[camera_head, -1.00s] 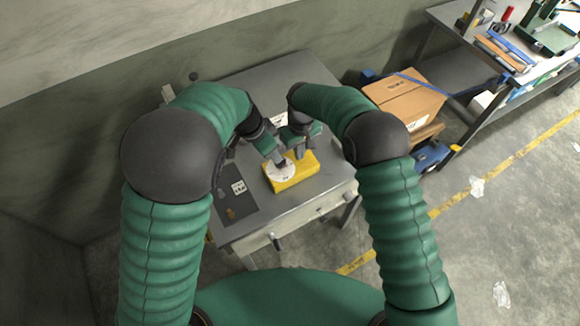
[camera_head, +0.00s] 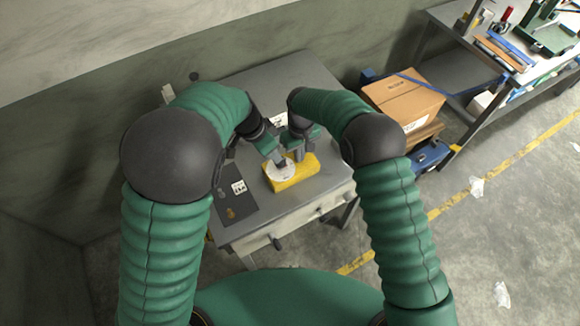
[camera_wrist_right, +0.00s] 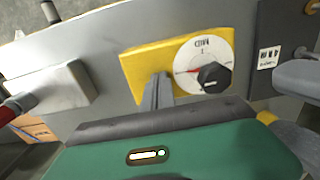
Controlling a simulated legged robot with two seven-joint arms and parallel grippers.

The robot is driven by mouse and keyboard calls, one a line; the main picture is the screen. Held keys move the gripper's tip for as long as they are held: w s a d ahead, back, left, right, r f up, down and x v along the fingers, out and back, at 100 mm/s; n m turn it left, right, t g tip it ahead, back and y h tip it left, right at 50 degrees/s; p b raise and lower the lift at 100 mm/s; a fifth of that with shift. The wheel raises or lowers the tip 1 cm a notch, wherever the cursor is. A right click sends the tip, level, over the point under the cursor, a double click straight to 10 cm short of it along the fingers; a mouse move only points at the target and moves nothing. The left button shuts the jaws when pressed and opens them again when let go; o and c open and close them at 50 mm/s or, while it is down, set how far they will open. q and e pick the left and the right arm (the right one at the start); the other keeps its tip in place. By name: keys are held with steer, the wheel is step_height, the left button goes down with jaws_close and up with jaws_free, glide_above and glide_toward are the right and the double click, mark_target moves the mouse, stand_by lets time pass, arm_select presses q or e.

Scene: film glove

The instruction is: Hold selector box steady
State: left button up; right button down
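The yellow selector box (camera_head: 293,178) sits on the grey table, with a round white dial plate (camera_head: 281,169) on its left part. In the right wrist view the box (camera_wrist_right: 143,62) shows its dial plate (camera_wrist_right: 204,52) and black knob (camera_wrist_right: 213,75). My right gripper (camera_head: 303,152) is at the box's far side; its fingers (camera_wrist_right: 155,92) look close together against the box edge in the wrist view, but whether they grip it is unclear. My left gripper (camera_head: 281,160) reaches down at the dial; its fingertips are small and partly hidden.
A dark panel with a white label (camera_head: 236,196) lies on the table (camera_head: 290,80) left of the box. A cardboard box (camera_head: 403,98) stands right of the table. A cluttered workbench (camera_head: 440,55) is at upper right. The table's far part is clear.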

stand_by(1.2)
arm_select(q)
steer(key=o, duration=0.3)
steer(key=shift+s+a+f+n, duration=0.15)
steer(key=shift+s+f+n, duration=0.05)
steer(key=shift+f+n, duration=0.15)
steer(key=shift+o, duration=0.5)
steer(key=s+f+n, duration=0.1)
steer(key=f+n+g+h, duration=0.1)
steer(key=n, duration=0.1)
steer(key=s+a+f+n+g+h, duration=0.1)
steer(key=f+n, duration=0.1)
steer(key=shift+s+n, duration=0.25)
steer(key=shift+s, duration=0.05)
steer(key=w+a+r+n+t+h, duration=0.1)
steer(key=a+r+n+t+h, duration=0.15)
steer(key=n+h, duration=0.7)
steer(key=w+a+r+n+t+h, duration=0.1)
steer(key=w+n+t+h, duration=0.15)
steer(key=n, duration=1.35)
glide_toward(280, 164)
steer(key=shift+h, duration=0.3)
steer(key=w+d, duration=0.1)
steer(key=w+d+f, duration=0.1)
steer(key=d, duration=0.1)
steer(key=shift+d+f, duration=0.2)
steer(key=x, duration=0.6)
steer(key=shift+w+d+r, duration=0.1)
steer(key=shift+w+d, duration=0.1)
steer(key=shift+d, duration=0.1)
